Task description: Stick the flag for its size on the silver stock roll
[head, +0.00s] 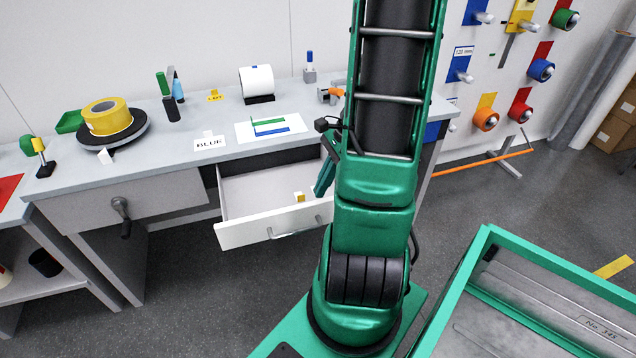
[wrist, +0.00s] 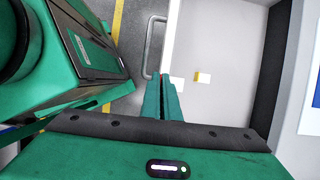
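My gripper (wrist: 163,80) has its two green fingers close together, with nothing visible between them. In the head view my gripper (head: 323,178) hangs over the right side of an open drawer (head: 250,233). A small yellow and white piece (head: 300,197), possibly a flag, lies in that drawer. It also shows in the wrist view (wrist: 202,77), right of the fingertips and apart from them. Long grey rolls (head: 592,92) lean at the wall on the far right; I cannot tell whether one is the silver stock roll. No size marking on them is readable.
A wall board (head: 505,75) carries several tape rolls. A green-framed bin (head: 480,250) stands at front right.

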